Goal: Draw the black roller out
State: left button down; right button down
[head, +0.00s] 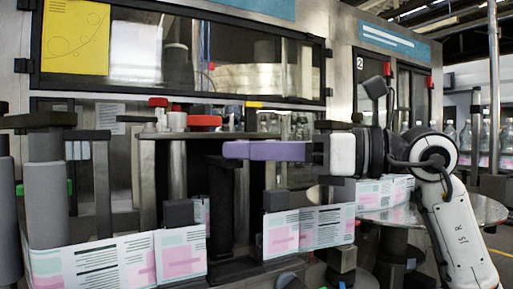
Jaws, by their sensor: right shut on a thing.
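My right gripper (236,150), with purple fingers, reaches in from the right, level, over the labeller's label path. It is shut on the black roller (221,205), which stands upright under and beside the fingertips. The fingers hide the roller's upper end, and I cannot tell whether its lower end is seated or lifted. My left gripper is not in view.
A printed label web (110,263) runs past a large grey roller (47,200) on the left, and more labels (308,230) run right of the black roller. Red knobs (204,121) stand behind. A round metal table (440,212) is at right.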

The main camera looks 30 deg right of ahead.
jog(key=c, duration=1.9)
grip_release()
jog(key=shift+s+a, duration=0.15)
jog(key=shift+o, duration=0.5)
jog(key=shift+s, duration=0.1)
jog(key=b+v, duration=0.3)
jog(key=v, duration=0.7)
jog(key=shift+d, duration=0.3)
jog(key=shift+s, duration=0.1)
